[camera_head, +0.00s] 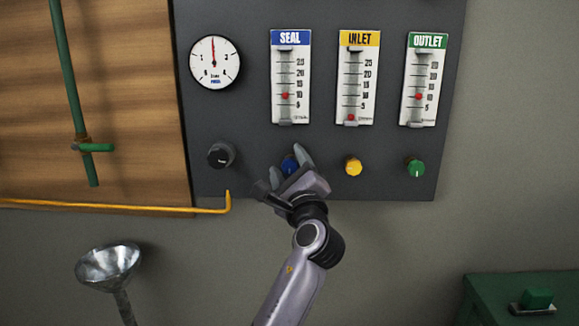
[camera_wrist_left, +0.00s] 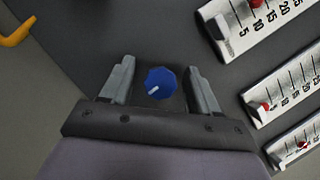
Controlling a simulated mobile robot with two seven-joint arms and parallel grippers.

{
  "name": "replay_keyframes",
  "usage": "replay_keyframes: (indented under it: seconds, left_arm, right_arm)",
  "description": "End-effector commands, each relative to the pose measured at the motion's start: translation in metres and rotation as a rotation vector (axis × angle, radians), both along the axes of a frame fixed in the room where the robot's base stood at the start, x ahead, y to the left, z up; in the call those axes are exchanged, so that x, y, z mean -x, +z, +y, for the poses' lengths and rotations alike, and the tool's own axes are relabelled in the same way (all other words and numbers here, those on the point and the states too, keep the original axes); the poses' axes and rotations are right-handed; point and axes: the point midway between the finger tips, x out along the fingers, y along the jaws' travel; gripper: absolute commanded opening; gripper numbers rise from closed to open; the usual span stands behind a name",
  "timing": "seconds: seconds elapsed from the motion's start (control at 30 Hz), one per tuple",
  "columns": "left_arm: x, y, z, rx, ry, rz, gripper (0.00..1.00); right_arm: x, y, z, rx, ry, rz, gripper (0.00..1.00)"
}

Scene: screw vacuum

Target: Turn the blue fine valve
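The blue valve knob (camera_head: 289,165) is on the dark panel under the SEAL gauge (camera_head: 291,78), partly hidden by my left gripper (camera_head: 282,170) in the head view. In the left wrist view the blue knob (camera_wrist_left: 160,83) shows whole, with a white mark pointing to the lower left. It lies between the two fingers of my left gripper (camera_wrist_left: 160,80), with a visible gap on each side. The left gripper is open. I cannot tell how far the fingertips are from the panel. My right gripper is not in view.
A black knob (camera_head: 221,155) is to the left, and a yellow knob (camera_head: 353,165) and green knob (camera_head: 416,167) are to the right. A yellow pipe (camera_head: 130,208) ends left of the gripper. A metal funnel (camera_head: 107,265) stands at lower left.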

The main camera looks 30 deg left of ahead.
Motion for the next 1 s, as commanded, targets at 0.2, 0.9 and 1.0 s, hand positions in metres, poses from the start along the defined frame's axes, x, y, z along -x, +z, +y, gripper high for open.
replay_keyframes:
  seconds: [0.2,0.9,1.0]
  left_arm:
    - [0.000,0.000,0.000,-0.001,-0.001,0.000,0.60]
    - [0.047,-0.019,-0.051,-0.002,0.000,0.000,0.60]
    - [0.046,-0.019,-0.051,-0.002,0.000,0.000,0.60]
  right_arm:
    - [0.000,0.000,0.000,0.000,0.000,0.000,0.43]
    - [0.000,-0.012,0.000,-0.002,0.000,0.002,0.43]
    - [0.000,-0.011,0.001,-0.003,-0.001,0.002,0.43]
